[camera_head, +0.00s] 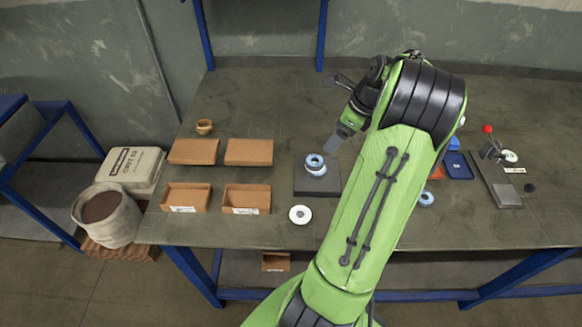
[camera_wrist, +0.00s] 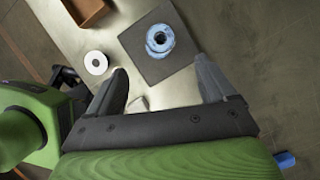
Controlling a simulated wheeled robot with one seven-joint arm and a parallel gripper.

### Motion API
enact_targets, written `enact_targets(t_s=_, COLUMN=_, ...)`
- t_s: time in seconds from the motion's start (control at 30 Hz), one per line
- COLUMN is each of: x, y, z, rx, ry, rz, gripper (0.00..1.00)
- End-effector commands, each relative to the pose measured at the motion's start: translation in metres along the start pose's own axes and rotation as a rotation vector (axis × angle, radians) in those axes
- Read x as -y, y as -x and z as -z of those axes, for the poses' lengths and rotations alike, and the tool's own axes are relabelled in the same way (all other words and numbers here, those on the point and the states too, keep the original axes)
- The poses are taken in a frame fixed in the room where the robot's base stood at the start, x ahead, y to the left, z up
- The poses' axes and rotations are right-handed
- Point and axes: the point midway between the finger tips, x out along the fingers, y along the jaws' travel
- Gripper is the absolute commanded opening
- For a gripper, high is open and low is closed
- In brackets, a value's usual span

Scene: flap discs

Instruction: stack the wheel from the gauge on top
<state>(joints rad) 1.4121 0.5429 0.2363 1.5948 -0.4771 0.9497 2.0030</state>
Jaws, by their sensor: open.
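The gauge (camera_head: 490,178) is a flat fixture with a red-knobbed lever at the right of the table. A white wheel (camera_head: 510,156) sits at its back end. Blue and white wheels (camera_head: 315,162) lie on a dark square plate (camera_head: 318,189) at mid-table, overlapping and off-centre from each other; they also show in the wrist view (camera_wrist: 160,40). My gripper (camera_head: 338,142) is open and empty above the table, close to the plate's right side. In the wrist view its fingers (camera_wrist: 162,78) spread just short of the plate, with nothing between them.
A loose white wheel (camera_head: 300,214) lies in front of the plate. A blue wheel (camera_head: 426,198) lies right of my arm, near a blue tray (camera_head: 458,166). Brown bins (camera_head: 246,198) stand on the left. My arm hides part of the table's middle.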

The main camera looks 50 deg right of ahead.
Motion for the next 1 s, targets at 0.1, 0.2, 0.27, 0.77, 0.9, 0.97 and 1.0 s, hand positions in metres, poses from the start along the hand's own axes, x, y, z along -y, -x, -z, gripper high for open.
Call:
enact_targets(t_s=0.1, x=-0.011, y=0.002, z=-0.018, rx=-0.017, ry=0.093, rz=0.001, gripper=0.84)
enact_targets(t_s=0.2, x=-0.049, y=0.010, z=-0.065, rx=-0.069, ry=0.386, rz=0.001, gripper=0.84)
enact_targets(t_s=0.27, x=-0.086, y=0.017, z=-0.096, rx=-0.107, ry=0.636, rz=0.002, gripper=0.84)
enact_targets(t_s=0.77, x=-0.364, y=0.069, z=-0.086, rx=-0.205, ry=2.730, rz=0.129, gripper=0.84)
enact_targets(t_s=0.9, x=-0.370, y=0.068, z=-0.078, rx=-0.202, ry=2.839, rz=0.142, gripper=0.84)
enact_targets(t_s=0.97, x=-0.369, y=0.068, z=-0.078, rx=-0.203, ry=2.838, rz=0.141, gripper=0.84)
enact_targets(t_s=1.0, x=-0.369, y=0.068, z=-0.078, rx=-0.203, ry=2.837, rz=0.141, gripper=0.84)
